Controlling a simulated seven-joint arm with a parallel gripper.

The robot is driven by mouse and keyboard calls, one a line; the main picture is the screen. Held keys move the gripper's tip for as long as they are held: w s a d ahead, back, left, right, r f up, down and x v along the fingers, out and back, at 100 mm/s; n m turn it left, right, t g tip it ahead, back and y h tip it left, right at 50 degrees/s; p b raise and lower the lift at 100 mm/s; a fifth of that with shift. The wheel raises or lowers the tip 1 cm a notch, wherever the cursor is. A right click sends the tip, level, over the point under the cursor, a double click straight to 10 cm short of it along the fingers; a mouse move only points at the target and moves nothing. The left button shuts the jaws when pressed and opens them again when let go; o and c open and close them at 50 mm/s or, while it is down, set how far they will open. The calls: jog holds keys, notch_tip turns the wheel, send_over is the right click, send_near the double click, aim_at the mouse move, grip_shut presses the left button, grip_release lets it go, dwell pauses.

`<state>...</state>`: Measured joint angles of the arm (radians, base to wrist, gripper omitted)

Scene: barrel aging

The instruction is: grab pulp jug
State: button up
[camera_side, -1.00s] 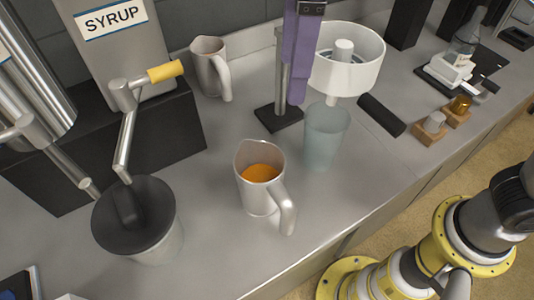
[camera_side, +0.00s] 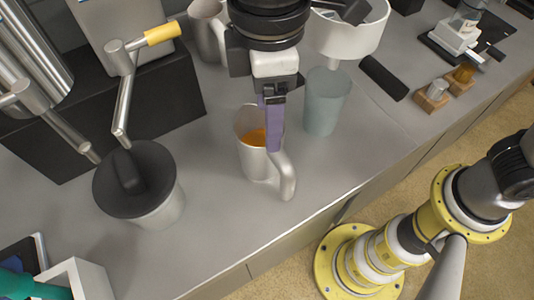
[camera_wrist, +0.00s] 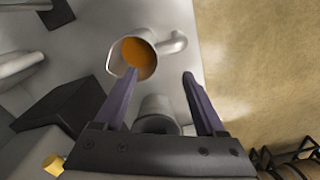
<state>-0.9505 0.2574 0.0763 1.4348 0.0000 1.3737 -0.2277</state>
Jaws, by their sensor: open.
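A metal jug with orange contents (camera_side: 252,160) stands upright on the counter in the middle of the side view, its handle (camera_side: 287,178) toward the front edge. In the wrist view the jug (camera_wrist: 117,62) lies just ahead of the fingertips, with its handle (camera_wrist: 174,43) to the right. My gripper (camera_side: 272,148) is over the handle side of the jug in the side view, with a purple finger hiding part of its rim. In the wrist view my gripper (camera_wrist: 160,73) is open. I cannot tell whether a finger touches the jug.
A translucent cup (camera_side: 326,103) stands to the right, under a white strainer bowl (camera_side: 352,38). A black-lidded container (camera_side: 137,180) is at the left. Another metal jug (camera_side: 204,30) is behind, partly hidden by my arm.

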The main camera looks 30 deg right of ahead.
aim_at(271, 156)
jog(key=shift+s+f, duration=0.15)
jog(key=shift+f, duration=2.05)
jog(key=shift+s+f, duration=0.15)
jog(key=shift+f, duration=2)
jog(key=c, duration=1.1)
grip_shut()
jog(key=shift+s+f, duration=0.1)
